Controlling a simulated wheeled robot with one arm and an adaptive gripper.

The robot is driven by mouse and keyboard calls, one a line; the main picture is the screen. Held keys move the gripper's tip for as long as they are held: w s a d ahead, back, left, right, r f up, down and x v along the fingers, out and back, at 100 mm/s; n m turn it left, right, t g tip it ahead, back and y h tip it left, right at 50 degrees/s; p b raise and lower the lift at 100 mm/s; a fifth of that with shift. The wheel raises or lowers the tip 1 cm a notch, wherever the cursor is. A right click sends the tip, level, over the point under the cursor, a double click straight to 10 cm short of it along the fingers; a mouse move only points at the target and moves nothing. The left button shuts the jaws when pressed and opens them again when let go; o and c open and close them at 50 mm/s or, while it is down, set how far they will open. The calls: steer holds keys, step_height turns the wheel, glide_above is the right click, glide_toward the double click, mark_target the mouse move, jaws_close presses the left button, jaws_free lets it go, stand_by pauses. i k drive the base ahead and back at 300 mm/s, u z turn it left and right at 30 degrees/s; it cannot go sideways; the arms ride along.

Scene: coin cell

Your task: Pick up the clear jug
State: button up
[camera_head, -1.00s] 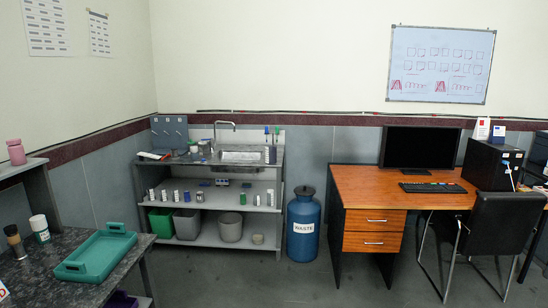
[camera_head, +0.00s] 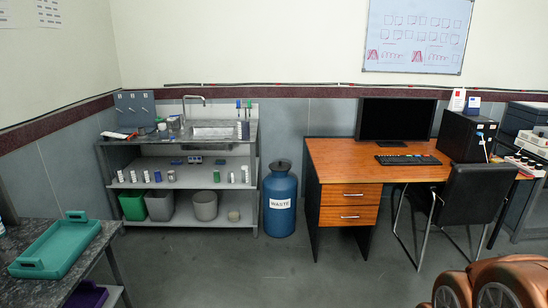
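I cannot make out a clear jug with certainty. A small greyish, glassy-looking vessel (camera_head: 174,124) stands on the sink counter, left of the basin, but it is too small to tell what it is. My gripper is not in view. A brown rounded part with wheel-like discs at the lower right may be part of my arm.
The sink bench (camera_head: 183,151) has shelves with small bottles and bins. A blue waste drum (camera_head: 280,190) stands right of it, then a wooden desk (camera_head: 347,170) and a black chair (camera_head: 468,205). A green tray (camera_head: 58,243) lies on the left counter. The middle floor is clear.

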mark_target(242, 124)
steer(key=u, duration=0.75)
steer(key=i, duration=1.75)
steer(key=u, duration=0.5)
steer(key=i, duration=2)
steer(key=z, duration=0.7)
steer(key=i, duration=0.85)
steer(key=z, duration=0.2)
